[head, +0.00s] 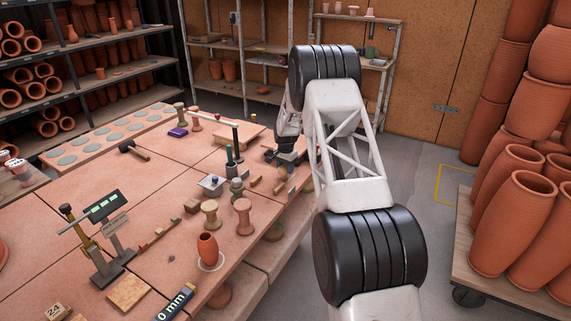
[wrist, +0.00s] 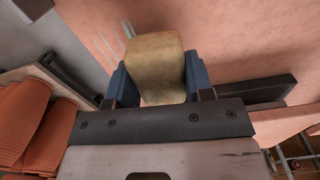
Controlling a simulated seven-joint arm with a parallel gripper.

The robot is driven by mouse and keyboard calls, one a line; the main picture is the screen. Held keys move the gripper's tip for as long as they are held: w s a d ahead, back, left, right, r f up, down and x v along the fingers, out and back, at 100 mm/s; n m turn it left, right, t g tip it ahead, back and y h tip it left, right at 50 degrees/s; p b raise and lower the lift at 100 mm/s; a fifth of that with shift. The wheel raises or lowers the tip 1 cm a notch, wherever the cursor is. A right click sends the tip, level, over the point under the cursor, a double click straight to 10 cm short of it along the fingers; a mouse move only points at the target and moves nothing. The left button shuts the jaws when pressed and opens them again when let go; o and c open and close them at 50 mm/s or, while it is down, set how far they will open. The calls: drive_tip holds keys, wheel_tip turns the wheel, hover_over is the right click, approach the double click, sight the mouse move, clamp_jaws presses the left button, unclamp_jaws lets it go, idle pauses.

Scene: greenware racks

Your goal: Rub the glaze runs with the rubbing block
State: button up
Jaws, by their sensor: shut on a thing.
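My gripper (head: 286,155) is over the far right part of the terracotta-topped table (head: 130,190) in the head view. In the wrist view its blue fingers (wrist: 158,82) are shut on a tan, round-edged block (wrist: 157,62), which looks like the rubbing block. The block's far end is close to the terracotta surface (wrist: 250,35); I cannot tell whether it touches. A few faint pale streaks (wrist: 129,28) show on that surface just past the block's upper left, possibly glaze runs. The surface under the block is hidden, and my arm covers part of that area in the head view.
Near my gripper stand clay spools (head: 210,213), a small orange vase (head: 208,248) and dark bottles. A hammer (head: 133,149) and a scale display (head: 103,208) are farther left. Tall terracotta pots (head: 515,200) fill a cart at right. Shelves line the back.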

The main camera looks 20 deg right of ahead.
sight(303, 177)
drive_tip(key=shift+f, duration=0.8)
drive_tip(key=shift+s+d+f, duration=0.5)
drive_tip(key=shift+d+f, duration=0.1)
drive_tip(key=shift+f, duration=0.1)
drive_tip(key=shift+c, duration=0.3)
drive_tip(key=shift+s+d+f, duration=0.15)
drive_tip(key=shift+s+d, duration=0.35)
drive_tip(key=shift+s, duration=0.05)
drive_tip(key=shift+s+d, duration=1.05)
drive_tip(key=shift+d, duration=0.05)
drive_tip(key=shift+s+d, duration=0.5)
drive_tip(key=shift+s, duration=0.05)
drive_tip(key=shift+w+d, duration=0.7)
drive_tip(key=shift+w, duration=0.15)
drive_tip(key=shift+w+a, duration=1.8)
drive_tip(key=shift+a, duration=0.2)
drive_tip(key=shift+w+a, duration=0.7)
drive_tip(key=shift+w, duration=0.15)
drive_tip(key=shift+w+d, duration=0.45)
drive_tip(key=shift+d, duration=0.15)
drive_tip(key=shift+w+d, duration=0.15)
drive_tip(key=shift+d, duration=0.05)
drive_tip(key=shift+s+d, duration=0.5)
drive_tip(key=shift+s, duration=0.1)
drive_tip(key=shift+s+d, duration=1.85)
drive_tip(key=r, duration=0.3)
drive_tip(key=shift+s+d+r, duration=0.15)
drive_tip(key=shift+s+d, duration=0.1)
drive_tip(key=shift+r, duration=2.55)
